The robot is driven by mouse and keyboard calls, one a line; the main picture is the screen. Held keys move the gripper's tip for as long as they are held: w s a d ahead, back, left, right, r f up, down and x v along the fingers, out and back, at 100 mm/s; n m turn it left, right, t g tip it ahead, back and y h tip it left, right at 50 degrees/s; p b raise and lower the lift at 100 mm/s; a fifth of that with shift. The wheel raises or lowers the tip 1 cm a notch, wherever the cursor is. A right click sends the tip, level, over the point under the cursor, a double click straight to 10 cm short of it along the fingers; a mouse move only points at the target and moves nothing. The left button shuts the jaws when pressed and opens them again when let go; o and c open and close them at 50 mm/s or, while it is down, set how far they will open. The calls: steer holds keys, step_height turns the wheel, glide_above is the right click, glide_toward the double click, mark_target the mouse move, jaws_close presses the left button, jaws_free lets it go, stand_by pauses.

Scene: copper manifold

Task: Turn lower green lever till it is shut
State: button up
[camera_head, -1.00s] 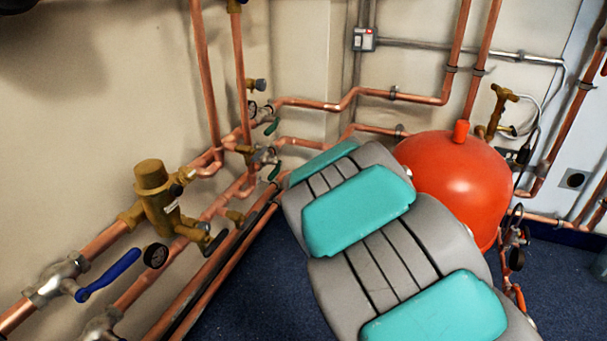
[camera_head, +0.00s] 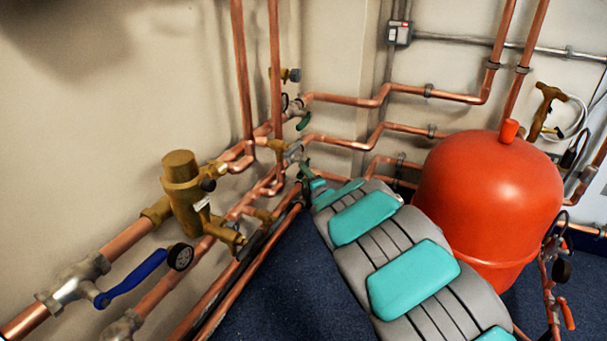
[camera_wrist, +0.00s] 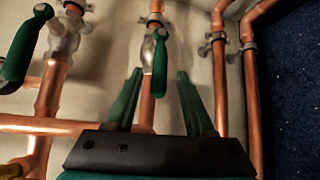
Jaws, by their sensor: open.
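The lower green lever (camera_wrist: 159,66) is in the upper middle of the wrist view, on a silver valve (camera_wrist: 149,50) in a copper pipe. It lies roughly along that pipe. My gripper (camera_wrist: 158,80) is open, with one teal finger on each side of the lever's free end. Whether either finger touches it I cannot tell. In the head view the lever (camera_head: 304,168) is small and just beyond my gripper (camera_head: 313,187), whose fingers are hard to make out. The upper green lever (camera_wrist: 25,45) is left in the wrist view and above in the head view (camera_head: 304,122).
Copper pipes (camera_wrist: 220,80) run close beside my fingers. A brass valve body (camera_head: 185,190), a gauge (camera_head: 180,257) and a blue lever (camera_head: 132,279) are at left. A red tank (camera_head: 490,195) stands right of my arm. Blue floor (camera_head: 290,290) is clear below.

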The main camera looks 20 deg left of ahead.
steer(key=shift+x, duration=1.45)
jaws_close()
stand_by(0.5)
